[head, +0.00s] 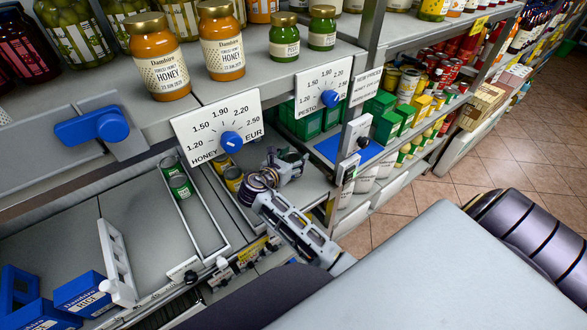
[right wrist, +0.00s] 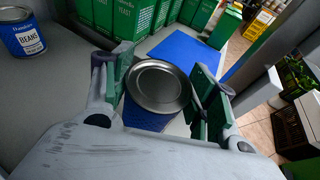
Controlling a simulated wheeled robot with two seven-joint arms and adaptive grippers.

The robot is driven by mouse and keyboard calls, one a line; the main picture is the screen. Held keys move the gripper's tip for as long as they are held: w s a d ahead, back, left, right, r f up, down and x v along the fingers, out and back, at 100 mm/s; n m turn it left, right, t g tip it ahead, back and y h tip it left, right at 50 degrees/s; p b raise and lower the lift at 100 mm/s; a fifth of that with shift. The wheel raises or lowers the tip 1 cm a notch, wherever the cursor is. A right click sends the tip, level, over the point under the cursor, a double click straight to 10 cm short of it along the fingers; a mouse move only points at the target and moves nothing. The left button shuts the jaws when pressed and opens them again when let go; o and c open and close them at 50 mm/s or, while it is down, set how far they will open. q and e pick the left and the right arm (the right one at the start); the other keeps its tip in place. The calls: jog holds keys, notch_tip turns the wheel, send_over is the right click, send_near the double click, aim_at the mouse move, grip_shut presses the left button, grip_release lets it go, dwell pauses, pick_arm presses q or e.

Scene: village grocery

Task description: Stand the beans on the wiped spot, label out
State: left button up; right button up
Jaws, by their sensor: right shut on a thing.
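My right gripper (head: 287,163) reaches onto the lower shelf, left of the blue patch (head: 362,149). In the right wrist view it (right wrist: 164,84) is shut on a can (right wrist: 157,86), with one finger on each side. The can's round metal lid faces the camera; its label is hidden, so I cannot read what it holds. I cannot tell whether its base touches the shelf. Another can, blue with a white label reading BEANS (right wrist: 22,38), stands apart at the left. The blue patch (right wrist: 187,50) lies flat behind the held can. My left gripper is not in view.
Green yeast boxes (right wrist: 125,17) stand in a row behind the held can. A shelf post (head: 357,130) rises right of my gripper. Green cans (head: 180,185) and a yellow can (head: 233,178) stand to its left. Honey jars (head: 158,62) stand on the shelf above.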

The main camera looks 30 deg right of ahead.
jog(key=shift+f, duration=2.2)
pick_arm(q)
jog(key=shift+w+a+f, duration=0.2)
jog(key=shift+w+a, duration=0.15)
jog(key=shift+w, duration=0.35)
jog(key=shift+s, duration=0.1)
